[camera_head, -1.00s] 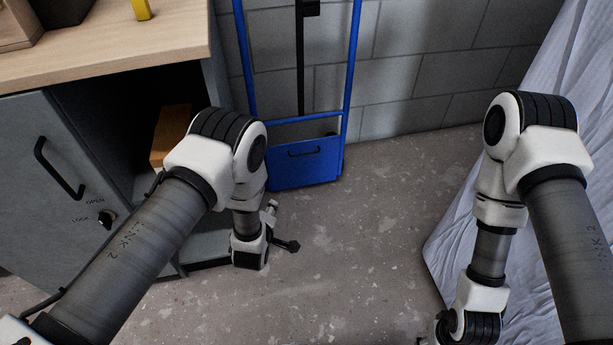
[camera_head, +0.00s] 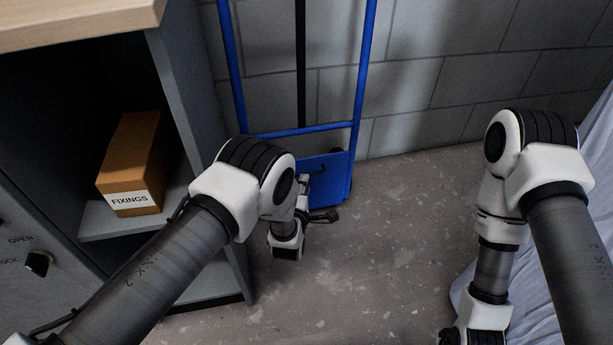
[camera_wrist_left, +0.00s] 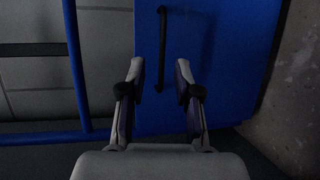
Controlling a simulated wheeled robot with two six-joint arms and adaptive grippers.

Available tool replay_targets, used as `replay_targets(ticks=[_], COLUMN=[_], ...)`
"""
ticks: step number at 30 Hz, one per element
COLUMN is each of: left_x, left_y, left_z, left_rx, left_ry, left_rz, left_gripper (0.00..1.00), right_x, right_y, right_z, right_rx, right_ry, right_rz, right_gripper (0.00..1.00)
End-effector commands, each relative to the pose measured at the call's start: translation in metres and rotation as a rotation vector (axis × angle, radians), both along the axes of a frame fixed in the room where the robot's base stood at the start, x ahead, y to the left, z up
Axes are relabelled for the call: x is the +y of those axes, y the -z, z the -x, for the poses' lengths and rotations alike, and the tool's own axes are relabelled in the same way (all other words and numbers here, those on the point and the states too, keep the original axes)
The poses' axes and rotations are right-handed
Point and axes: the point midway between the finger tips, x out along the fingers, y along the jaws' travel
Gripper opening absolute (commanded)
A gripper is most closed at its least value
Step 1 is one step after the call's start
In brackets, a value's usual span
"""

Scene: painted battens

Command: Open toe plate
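The toe plate (camera_head: 338,178) is a blue panel standing folded up at the foot of the blue hand truck (camera_head: 362,75). Its black bar handle (camera_wrist_left: 162,45) runs up the panel in the left wrist view, where the plate (camera_wrist_left: 220,60) fills the middle. My left gripper (camera_wrist_left: 161,80) is open, with its two fingertips apart on either side of the handle's lower end in the picture. I cannot tell whether they touch the plate. In the head view the left gripper (camera_head: 318,200) is in front of the plate and hides part of it.
A grey cabinet (camera_head: 187,85) with a wooden top stands at left, close to my left arm. A box labelled FIXINGS (camera_head: 135,165) sits on its shelf. A block wall (camera_head: 460,60) is behind. A pale sheet (camera_head: 600,140) hangs at right. The floor between is clear.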

Motion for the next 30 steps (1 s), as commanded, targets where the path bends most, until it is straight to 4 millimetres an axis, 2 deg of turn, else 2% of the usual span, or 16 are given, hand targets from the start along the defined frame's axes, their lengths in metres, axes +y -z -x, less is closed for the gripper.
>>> replay_targets(ticks=[1, 7, 16, 17, 19, 30], left_x=[-0.001, -0.003, -0.004, -0.004, -0.004, -0.005], left_y=[0.01, 0.013, 0.01, 0.01, 0.01, 0.012], left_z=[-0.011, -0.044, -0.05, -0.05, -0.05, -0.047], left_rx=[-0.004, -0.002, 0.001, 0.001, 0.001, -0.011], left_ry=[-0.002, -0.001, -0.001, -0.001, -0.001, 0.0], left_rz=[0.002, 0.0, -0.001, -0.001, -0.001, -0.006], left_gripper=[0.33, 0.33, 0.33, 0.26, 0.01, 0.0], right_x=[0.0, -0.001, -0.001, -0.001, -0.001, -0.001], right_y=[0.015, 0.033, 0.032, 0.032, 0.032, 0.032], right_z=[0.0, -0.002, -0.002, -0.002, -0.002, -0.002], right_rx=[-0.001, -0.005, -0.006, -0.006, -0.006, -0.005], right_ry=[0.002, 0.006, 0.007, 0.007, 0.007, 0.007], right_rz=[0.0, 0.001, 0.001, 0.001, 0.001, 0.001], right_gripper=[0.4, 0.4, 0.4, 0.4, 0.4, 0.4])
